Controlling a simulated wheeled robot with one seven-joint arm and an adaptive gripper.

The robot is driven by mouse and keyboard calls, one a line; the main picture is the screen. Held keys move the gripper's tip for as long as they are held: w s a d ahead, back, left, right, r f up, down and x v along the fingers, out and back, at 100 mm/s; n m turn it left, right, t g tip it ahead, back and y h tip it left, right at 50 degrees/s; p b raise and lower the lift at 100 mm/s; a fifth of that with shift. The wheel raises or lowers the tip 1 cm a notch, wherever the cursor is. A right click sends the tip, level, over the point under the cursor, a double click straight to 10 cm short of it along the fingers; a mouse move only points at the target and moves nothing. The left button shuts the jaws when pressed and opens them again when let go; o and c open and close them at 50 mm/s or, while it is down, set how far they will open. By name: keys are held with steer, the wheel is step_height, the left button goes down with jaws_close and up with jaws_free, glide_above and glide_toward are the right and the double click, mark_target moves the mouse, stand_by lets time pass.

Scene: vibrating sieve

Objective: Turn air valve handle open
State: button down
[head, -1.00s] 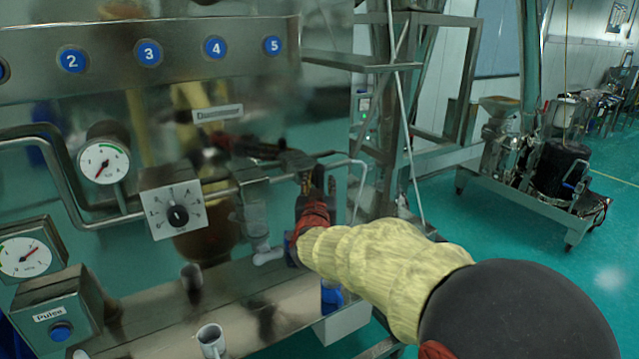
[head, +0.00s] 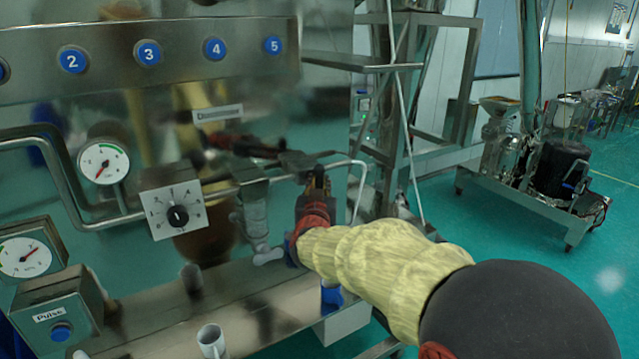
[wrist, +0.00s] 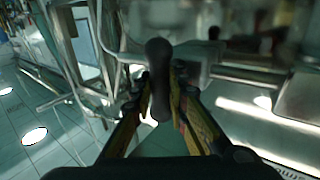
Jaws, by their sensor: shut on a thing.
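The air valve handle is a dark, rounded bar (wrist: 157,62) in the middle of the wrist view. In the head view it shows as a dark bar (head: 296,160) at the right end of the steel pipe on the panel. My gripper (wrist: 161,92) is shut on the handle, with one finger on each side of it. In the head view my gripper (head: 318,186) is at the handle, just below the pipe, and its fingers partly hide the valve there. The exact angle of the handle is hard to tell.
A dial knob (head: 178,216) and a pressure gauge (head: 103,164) sit left along the panel. A Pulse button box (head: 62,310) is at the lower left. A steel ledge (head: 255,300) runs below.

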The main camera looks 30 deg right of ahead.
steer(key=shift+p, duration=0.35)
steer(key=m+p, duration=0.1)
steer(key=p, duration=0.1)
steer(key=m+g+y+p, duration=0.1)
steer(key=shift+r+m+y+p, duration=0.25)
steer(key=shift+m+y+p, duration=0.05)
steer(key=shift+m+p, duration=0.1)
steer(key=m+g+y+p, duration=0.1)
steer(key=m+y+p, duration=0.1)
steer(key=m+p, duration=0.1)
steer(key=shift+d+f+g, duration=0.1)
steer(key=shift+f+g, duration=0.05)
steer(key=shift+g, duration=0.25)
steer(key=m+y, duration=0.2)
steer(key=y, duration=0.1)
steer(key=shift+f+m+g, duration=0.25)
steer(key=shift+m+g, duration=0.05)
steer(key=shift+g, duration=0.1)
steer(key=m+y+b, duration=0.2)
steer(key=y+b, duration=0.1)
steer(key=shift+m, duration=0.3)
steer(key=shift+y, duration=0.3)
steer(key=c, duration=1.7)
jaws_free()
steer(key=shift+c, duration=0.2)
